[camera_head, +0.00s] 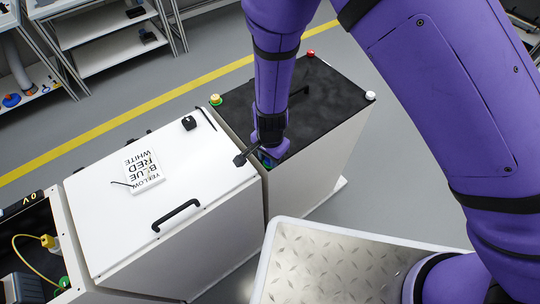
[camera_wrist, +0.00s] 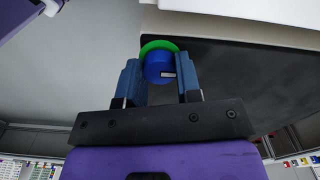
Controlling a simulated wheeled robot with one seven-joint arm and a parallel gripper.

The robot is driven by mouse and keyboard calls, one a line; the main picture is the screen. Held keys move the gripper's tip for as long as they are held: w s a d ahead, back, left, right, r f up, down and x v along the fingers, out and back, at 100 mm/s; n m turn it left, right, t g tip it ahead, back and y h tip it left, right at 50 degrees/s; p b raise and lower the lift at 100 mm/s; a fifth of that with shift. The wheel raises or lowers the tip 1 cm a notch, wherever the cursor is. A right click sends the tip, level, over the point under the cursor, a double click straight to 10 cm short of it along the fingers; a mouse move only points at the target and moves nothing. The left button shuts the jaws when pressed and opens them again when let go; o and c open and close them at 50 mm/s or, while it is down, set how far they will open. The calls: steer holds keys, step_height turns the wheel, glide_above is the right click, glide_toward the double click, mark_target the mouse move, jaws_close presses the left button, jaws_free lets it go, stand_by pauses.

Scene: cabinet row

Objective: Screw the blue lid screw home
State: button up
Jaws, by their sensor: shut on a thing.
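The blue lid screw (camera_wrist: 158,68) has a round blue head with a pale mark and sits on a green ring (camera_wrist: 160,45). My gripper (camera_wrist: 159,78) has its two blue fingers on either side of the head, shut on it. In the head view my gripper (camera_head: 266,156) points down at the near corner of the black cabinet lid (camera_head: 310,108), where the screw is mostly hidden by the gripper. How deep the screw sits cannot be told.
A yellow screw (camera_head: 215,99), a red screw (camera_head: 310,53) and a white screw (camera_head: 370,95) stand at the other lid corners. A white cabinet (camera_head: 190,215) adjoins at left, bearing a colour-word card (camera_head: 144,170) and a black handle (camera_head: 176,215). Grey floor lies behind.

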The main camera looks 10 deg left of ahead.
stand_by(0.4)
steer(key=o, duration=0.9)
steer(key=shift+o, duration=0.2)
steer(key=shift+r, duration=0.15)
step_height(320, 180, up, 11)
steer(key=shift+f, duration=0.2)
